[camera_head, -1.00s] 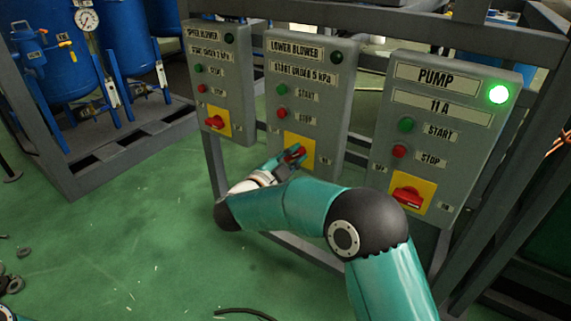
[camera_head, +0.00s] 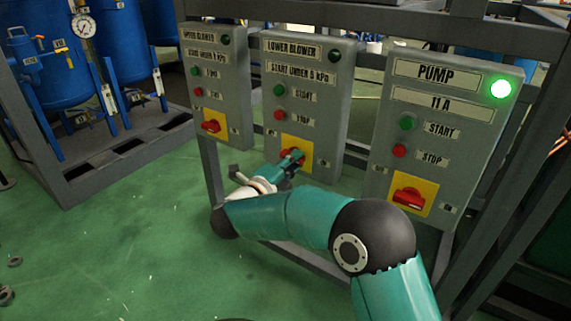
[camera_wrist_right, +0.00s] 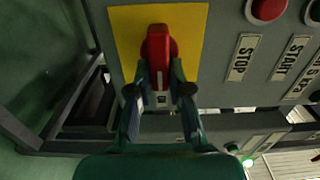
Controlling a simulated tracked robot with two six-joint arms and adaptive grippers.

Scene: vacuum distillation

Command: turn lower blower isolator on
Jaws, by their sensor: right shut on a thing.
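The lower blower box (camera_head: 318,62) is the grey middle one of three control boxes on a metal frame. Its isolator is a red handle (camera_wrist_right: 158,44) on a yellow plate (camera_wrist_right: 190,28) near the box's bottom. My right gripper (camera_head: 290,160) is at that handle and partly covers it in the head view. In the right wrist view the two fingers of the gripper (camera_wrist_right: 160,82) are closed on the red handle's near end, one on each side. The box's lamp (camera_head: 334,56) is dark. My left gripper is not in view.
The upper blower box (camera_head: 236,75) stands to the left with its own red isolator. The pump box (camera_head: 470,120) stands to the right, its green lamp (camera_head: 501,89) lit. Blue tanks (camera_head: 48,85) stand at the left. Green floor (camera_head: 110,240) is open in front.

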